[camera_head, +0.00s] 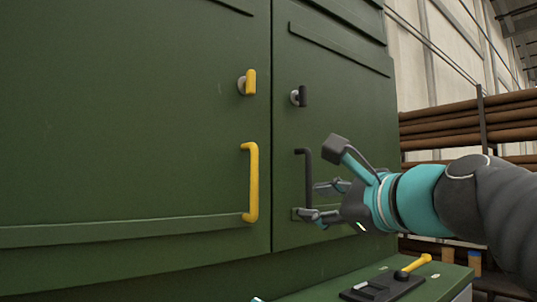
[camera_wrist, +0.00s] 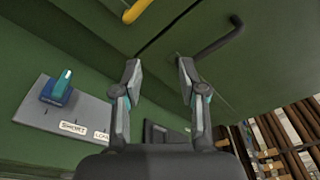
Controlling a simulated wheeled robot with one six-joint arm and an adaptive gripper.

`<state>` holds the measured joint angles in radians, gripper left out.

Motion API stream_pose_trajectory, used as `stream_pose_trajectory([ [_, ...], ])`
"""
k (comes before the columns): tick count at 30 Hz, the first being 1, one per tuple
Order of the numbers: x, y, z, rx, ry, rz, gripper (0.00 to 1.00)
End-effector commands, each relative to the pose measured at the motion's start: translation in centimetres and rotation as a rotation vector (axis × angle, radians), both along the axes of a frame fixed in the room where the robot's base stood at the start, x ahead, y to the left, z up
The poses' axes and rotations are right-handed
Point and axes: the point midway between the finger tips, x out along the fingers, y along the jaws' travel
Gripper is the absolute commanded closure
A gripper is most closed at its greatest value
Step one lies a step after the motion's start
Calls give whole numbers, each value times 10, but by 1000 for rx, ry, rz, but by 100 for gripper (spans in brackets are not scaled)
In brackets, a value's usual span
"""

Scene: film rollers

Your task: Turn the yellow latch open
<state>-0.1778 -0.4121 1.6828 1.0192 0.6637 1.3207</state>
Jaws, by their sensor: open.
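The yellow latch (camera_head: 250,82) is a small upright knob on a round grey base, high on the left green door, near the seam between the doors. A long yellow handle (camera_head: 253,183) is below it on the same door. My gripper (camera_head: 312,200) is open in front of the right door, beside the lower part of its black handle (camera_head: 307,168), below and right of the latch. In the wrist view the gripper's fingers (camera_wrist: 160,70) are apart with nothing between them. A yellow bar end (camera_wrist: 135,10) shows at the top there; the latch cannot be made out.
A black latch (camera_head: 299,96) sits on the right door. A ledge (camera_head: 430,287) below bears a yellow lever (camera_head: 415,264) on a black base. The wrist view shows a grey labelled panel (camera_wrist: 85,125) with a blue switch (camera_wrist: 57,90). Brown rollers (camera_head: 465,120) are stacked at right.

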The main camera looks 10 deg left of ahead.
Motion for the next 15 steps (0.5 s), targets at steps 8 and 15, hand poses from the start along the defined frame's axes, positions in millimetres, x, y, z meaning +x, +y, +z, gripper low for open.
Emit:
stream_pose_trajectory([
  [8,-8,29,135,726,222,177,58],
  [15,-13,34,171,918,313,261,58],
])
